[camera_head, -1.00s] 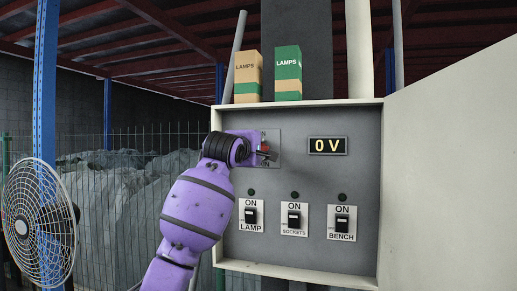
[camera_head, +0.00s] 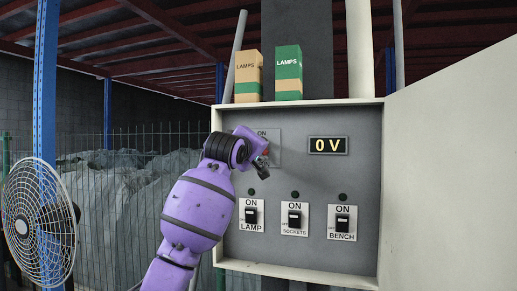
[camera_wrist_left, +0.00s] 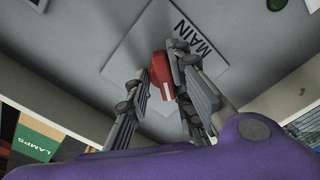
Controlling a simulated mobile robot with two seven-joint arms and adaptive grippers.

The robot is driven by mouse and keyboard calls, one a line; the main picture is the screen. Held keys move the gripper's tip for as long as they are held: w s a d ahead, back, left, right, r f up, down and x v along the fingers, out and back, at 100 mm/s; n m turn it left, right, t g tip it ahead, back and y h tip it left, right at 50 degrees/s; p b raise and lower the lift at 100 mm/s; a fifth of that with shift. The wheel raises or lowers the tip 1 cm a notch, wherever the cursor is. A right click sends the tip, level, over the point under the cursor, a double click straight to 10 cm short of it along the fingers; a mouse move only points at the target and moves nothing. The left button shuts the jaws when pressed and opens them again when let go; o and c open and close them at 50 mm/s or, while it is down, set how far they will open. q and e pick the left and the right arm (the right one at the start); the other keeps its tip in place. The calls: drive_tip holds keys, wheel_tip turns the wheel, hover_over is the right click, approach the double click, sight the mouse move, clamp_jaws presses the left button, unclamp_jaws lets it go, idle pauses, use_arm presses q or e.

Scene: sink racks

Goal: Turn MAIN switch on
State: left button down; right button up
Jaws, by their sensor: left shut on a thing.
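The MAIN switch plate (camera_head: 274,143) is at the upper left inside the open electrical box, with an ON label at its top. My left gripper (camera_head: 262,160) is in front of it and covers much of it. In the left wrist view, the red switch handle (camera_wrist_left: 159,88) is between the fingers of my left gripper (camera_wrist_left: 160,84), beside the MAIN lettering. The gripper is shut on the red handle. The handle's exact position is partly hidden. My right gripper is not in view.
Below are the LAMP (camera_head: 251,215), SOCKETS (camera_head: 294,219) and BENCH (camera_head: 342,223) switches, with dark indicators above them. The open box door (camera_head: 450,180) fills the right side. Two lamp boxes (camera_head: 288,72) stand on top. A fan (camera_head: 38,222) is at the left.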

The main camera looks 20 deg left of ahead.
use_arm(q)
drive_tip(key=m, duration=0.3)
drive_tip(key=f+m, duration=0.1)
drive_tip(key=m, duration=0.3)
drive_tip(key=f+m, duration=0.1)
drive_tip(key=m, duration=0.2)
drive_tip(key=shift+w+d+m, duration=0.15)
drive_tip(key=shift+w+m, duration=0.1)
drive_tip(key=shift+m, duration=0.05)
idle(0.4)
drive_tip(key=c, duration=1.9)
unclamp_jaws()
drive_tip(key=o, duration=0.3)
drive_tip(key=shift+s+r, duration=0.1)
drive_tip(key=shift+s, duration=0.1)
drive_tip(key=shift+o, duration=0.2)
drive_tip(key=shift+r, duration=0.3)
drive_tip(key=s, duration=1.2)
drive_tip(key=shift+a, duration=0.25)
